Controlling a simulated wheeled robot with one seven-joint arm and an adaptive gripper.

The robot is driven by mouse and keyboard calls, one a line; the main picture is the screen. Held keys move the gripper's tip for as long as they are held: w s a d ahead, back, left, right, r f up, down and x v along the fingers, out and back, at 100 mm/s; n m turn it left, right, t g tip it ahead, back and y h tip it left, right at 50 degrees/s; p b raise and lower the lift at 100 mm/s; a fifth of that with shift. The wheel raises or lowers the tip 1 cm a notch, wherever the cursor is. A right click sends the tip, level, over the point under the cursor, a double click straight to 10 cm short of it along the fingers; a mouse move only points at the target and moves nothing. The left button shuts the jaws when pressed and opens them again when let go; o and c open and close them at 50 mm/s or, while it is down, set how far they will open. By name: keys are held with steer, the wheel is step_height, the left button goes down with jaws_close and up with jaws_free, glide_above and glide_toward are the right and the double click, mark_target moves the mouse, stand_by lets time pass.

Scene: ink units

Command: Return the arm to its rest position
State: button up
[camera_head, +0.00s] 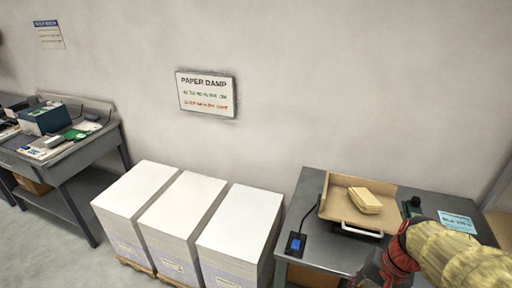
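My arm (455,258) enters at the lower right in a yellow cover, with a red and black wrist. My gripper (374,276) is dark and sits at the bottom edge, in front of the right-hand table (330,258). The frame's edge cuts it off, so its fingers and anything between them cannot be made out.
On the right-hand table are a tan tray (332,205) holding yellowish blocks (365,200), a blue switch (295,244) with a cable, a dark green item (412,205) and a light-blue card (457,221). White paper stacks (240,222) stand left of it. A cluttered bench (75,165) stands far left.

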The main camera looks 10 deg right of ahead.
steer(key=w+a+r+n+t+h, duration=0.1)
steer(key=a+r+n+t, duration=0.3)
steer(key=a+r+n, duration=0.5)
steer(key=a+r, duration=0.4)
steer(key=a, duration=0.1)
steer(key=shift+r+h, duration=0.15)
steer(key=shift+h, duration=0.25)
